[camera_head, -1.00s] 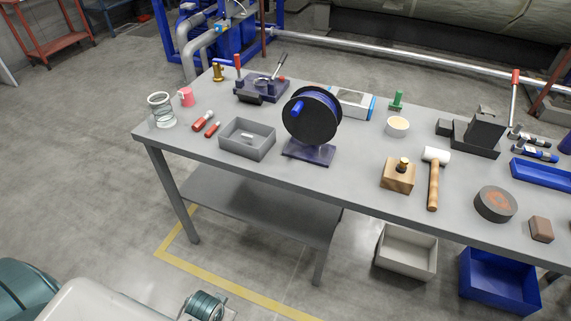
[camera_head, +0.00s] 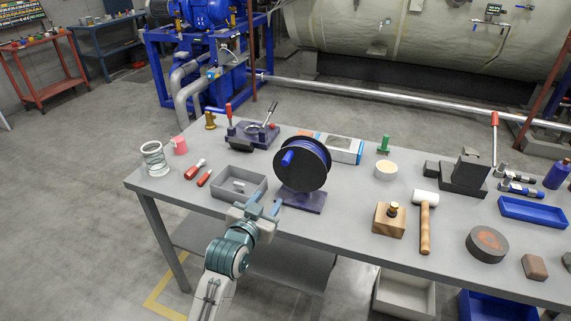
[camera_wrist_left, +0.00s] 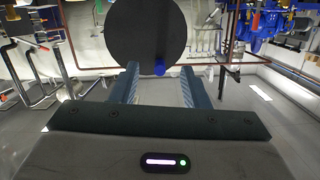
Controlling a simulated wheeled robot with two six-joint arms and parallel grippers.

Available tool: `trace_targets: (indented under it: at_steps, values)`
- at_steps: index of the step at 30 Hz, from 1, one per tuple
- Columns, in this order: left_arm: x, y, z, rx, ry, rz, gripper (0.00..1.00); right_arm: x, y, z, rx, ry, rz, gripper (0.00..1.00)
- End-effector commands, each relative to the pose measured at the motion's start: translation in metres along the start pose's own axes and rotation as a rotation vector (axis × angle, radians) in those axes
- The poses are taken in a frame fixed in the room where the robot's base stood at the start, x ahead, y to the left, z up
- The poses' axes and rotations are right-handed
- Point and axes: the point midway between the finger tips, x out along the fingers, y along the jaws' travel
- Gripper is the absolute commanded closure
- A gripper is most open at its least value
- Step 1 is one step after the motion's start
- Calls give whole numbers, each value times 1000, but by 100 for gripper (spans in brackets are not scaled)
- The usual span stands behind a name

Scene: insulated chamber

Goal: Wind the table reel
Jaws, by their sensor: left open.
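The table reel (camera_head: 303,168) is a black disc-sided drum with blue winding, standing upright on a dark base plate (camera_head: 303,201) on the grey table. A blue crank handle (camera_head: 288,158) sticks out from its near face, left of centre. My left gripper (camera_head: 265,202) is open and empty, in front of the reel at the table's front edge, lower than the handle. In the left wrist view the reel's black disc (camera_wrist_left: 148,35) stands beyond the two open fingers (camera_wrist_left: 157,85), and the blue handle (camera_wrist_left: 159,67) shows between them, apart from both. My right gripper is not seen.
A grey open bin (camera_head: 238,186) stands left of the reel, close to my left gripper. Two red-handled tools (camera_head: 196,170) and a wire coil (camera_head: 154,158) lie farther left. A wooden block (camera_head: 389,219) and a mallet (camera_head: 425,220) are to the right. Bare tabletop lies between reel and block.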

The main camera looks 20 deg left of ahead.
Motion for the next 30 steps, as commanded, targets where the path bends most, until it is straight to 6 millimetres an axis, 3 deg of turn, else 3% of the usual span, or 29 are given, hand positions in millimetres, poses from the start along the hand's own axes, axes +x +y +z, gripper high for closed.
trace_targets:
  at_steps: [1,3,6,11,21,30]
  values:
    - [10,-1,-16,0,56,-8,59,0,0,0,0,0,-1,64]
    - [18,-2,-30,3,107,-17,59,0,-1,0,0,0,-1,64]
    - [24,-2,-40,4,139,-22,59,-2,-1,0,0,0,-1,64]
    - [43,-3,-45,4,141,-23,59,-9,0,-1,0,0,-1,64]
    - [105,-4,-53,4,139,-22,59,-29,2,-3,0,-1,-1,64]
    - [127,-4,-53,4,138,-21,59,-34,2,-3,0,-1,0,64]
